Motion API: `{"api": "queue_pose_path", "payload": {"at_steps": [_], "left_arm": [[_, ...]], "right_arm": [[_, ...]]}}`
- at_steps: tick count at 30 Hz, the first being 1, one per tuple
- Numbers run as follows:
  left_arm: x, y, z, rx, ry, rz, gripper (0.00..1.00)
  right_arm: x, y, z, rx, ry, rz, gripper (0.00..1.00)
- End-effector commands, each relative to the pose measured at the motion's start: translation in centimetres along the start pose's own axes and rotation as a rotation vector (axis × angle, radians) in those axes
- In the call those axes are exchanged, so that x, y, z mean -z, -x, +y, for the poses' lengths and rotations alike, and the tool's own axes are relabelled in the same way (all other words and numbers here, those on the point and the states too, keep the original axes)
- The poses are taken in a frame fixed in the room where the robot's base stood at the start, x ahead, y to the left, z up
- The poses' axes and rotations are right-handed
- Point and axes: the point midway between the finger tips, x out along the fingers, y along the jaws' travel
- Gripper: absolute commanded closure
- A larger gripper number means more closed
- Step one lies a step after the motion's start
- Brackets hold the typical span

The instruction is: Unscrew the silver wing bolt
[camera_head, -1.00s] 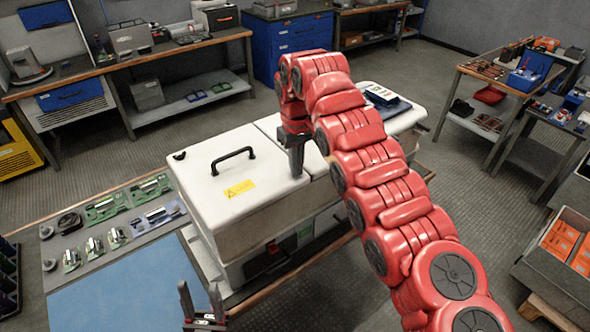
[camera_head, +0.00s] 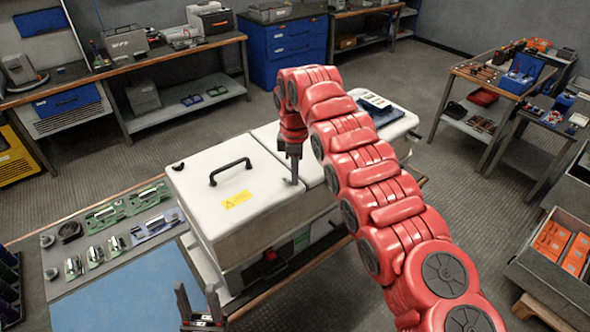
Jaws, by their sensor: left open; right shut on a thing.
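My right gripper (camera_head: 292,172) points straight down at the top of the white capacitor box (camera_head: 215,195), right of its black handle (camera_head: 230,171) and near the lid's right seam. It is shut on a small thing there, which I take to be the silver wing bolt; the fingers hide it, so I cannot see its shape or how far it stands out. My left gripper (camera_head: 198,300) is open and empty, low in the picture in front of the box, over the bench's front part. A dark small fitting (camera_head: 178,166) sits at the lid's far left corner.
A blue mat (camera_head: 140,290) and a grey tray with green circuit boards (camera_head: 105,216) lie left of the box. A dark booklet (camera_head: 385,108) lies on the box's right part. My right arm covers much of the box's right side.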

Motion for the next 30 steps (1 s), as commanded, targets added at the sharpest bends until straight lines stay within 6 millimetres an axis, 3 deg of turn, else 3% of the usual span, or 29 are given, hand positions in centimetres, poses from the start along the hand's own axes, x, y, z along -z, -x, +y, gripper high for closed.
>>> {"api": "queue_pose_path", "payload": {"at_steps": [15, 30], "left_arm": [[0.5, -2.8, -0.1, 0.0, 0.0, 0.0, 0.5], [0.6, -3.4, -0.2, 0.0, 0.0, 0.0, 0.5]], "right_arm": [[0.3, -0.4, 0.1, 0.016, 0.412, 0.002, 1.0], [0.5, -0.7, 0.1, 0.018, 0.541, 0.003, 1.0]]}}
